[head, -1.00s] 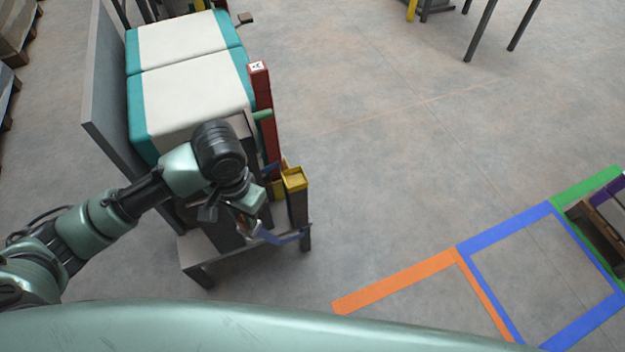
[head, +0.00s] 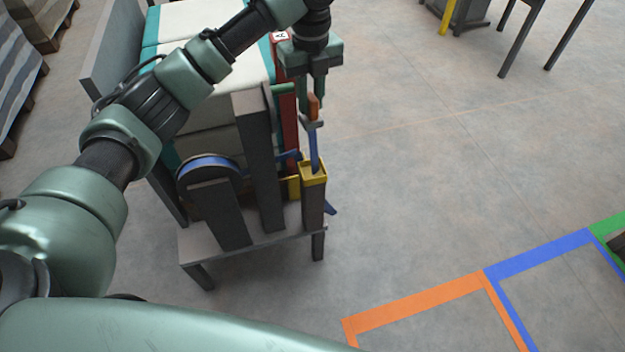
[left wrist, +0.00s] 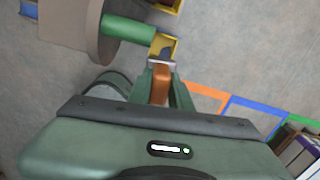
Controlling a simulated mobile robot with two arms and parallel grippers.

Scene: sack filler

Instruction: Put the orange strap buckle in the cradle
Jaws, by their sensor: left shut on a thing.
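The orange buckle (head: 314,106) hangs between the fingers of my left gripper (head: 313,98), which is shut on it. A blue strap (head: 314,145) runs down from the buckle toward the yellow cradle (head: 314,170) on top of a dark post. The buckle is above the cradle and apart from it. In the left wrist view, the orange buckle (left wrist: 161,85) shows between the fingers, with a metal end, and the yellow cradle (left wrist: 165,44) lies just beyond it. My right gripper is in neither view.
The dark stand (head: 265,225) holds a spool of blue strap (head: 208,165) and upright posts. A red post (head: 289,130) and white-and-teal sacks (head: 195,18) are behind. Open floor with orange and blue lines (head: 415,306) lies to the right.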

